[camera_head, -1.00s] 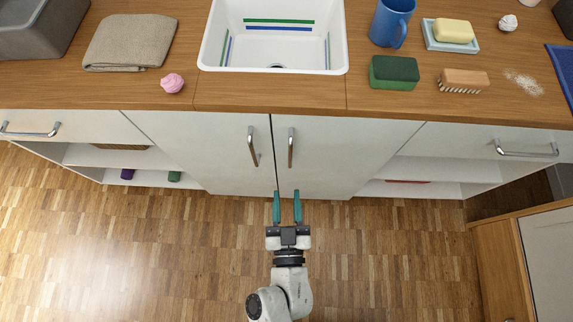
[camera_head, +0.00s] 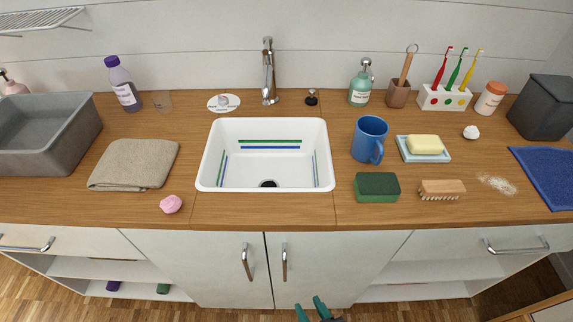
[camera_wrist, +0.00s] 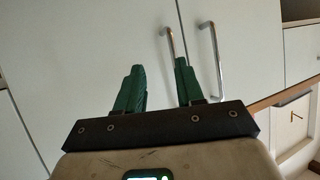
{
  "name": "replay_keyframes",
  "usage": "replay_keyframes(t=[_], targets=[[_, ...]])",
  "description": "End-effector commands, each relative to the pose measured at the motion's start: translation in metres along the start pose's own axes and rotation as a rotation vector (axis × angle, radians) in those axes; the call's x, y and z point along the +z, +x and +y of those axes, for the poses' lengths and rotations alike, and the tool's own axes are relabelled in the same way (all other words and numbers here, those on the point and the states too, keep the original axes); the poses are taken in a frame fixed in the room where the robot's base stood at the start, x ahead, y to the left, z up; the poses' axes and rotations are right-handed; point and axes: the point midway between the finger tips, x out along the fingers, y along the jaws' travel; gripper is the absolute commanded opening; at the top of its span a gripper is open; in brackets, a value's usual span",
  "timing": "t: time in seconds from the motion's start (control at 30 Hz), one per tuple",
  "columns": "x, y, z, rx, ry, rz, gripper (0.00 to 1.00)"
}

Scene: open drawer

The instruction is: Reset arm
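My gripper (camera_head: 311,308) shows only by its green fingertips at the bottom edge of the head view, in front of the right cabinet door. In the wrist view my gripper (camera_wrist: 160,85) has its two green fingers apart with nothing between them. The closed white cabinet doors stand beyond the fingers, with vertical metal handles (camera_head: 246,262) and (camera_head: 284,262). In the wrist view one handle (camera_wrist: 171,44) rises just behind the right finger; contact cannot be told, but the finger gap is empty. The rest of my arm is out of the head view.
Drawers with handles (camera_head: 518,246) flank the doors; open shelves (camera_head: 420,291) lie below.

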Motion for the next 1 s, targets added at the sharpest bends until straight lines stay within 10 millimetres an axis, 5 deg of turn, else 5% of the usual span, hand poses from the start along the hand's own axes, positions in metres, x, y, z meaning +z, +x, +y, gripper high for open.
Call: replay_keyframes(t=[0.27, 0.5, 0.73, 1.0], targets=[[0.010, -0.055, 0.068, 0.014, 0.056, -0.400, 0.37], [0.013, -0.136, 0.125, 0.150, 0.174, -0.744, 0.37], [0.010, -0.199, 0.150, 0.275, 0.283, -0.945, 0.37], [0.010, -0.212, 0.154, 0.303, 0.309, -0.987, 0.37]])
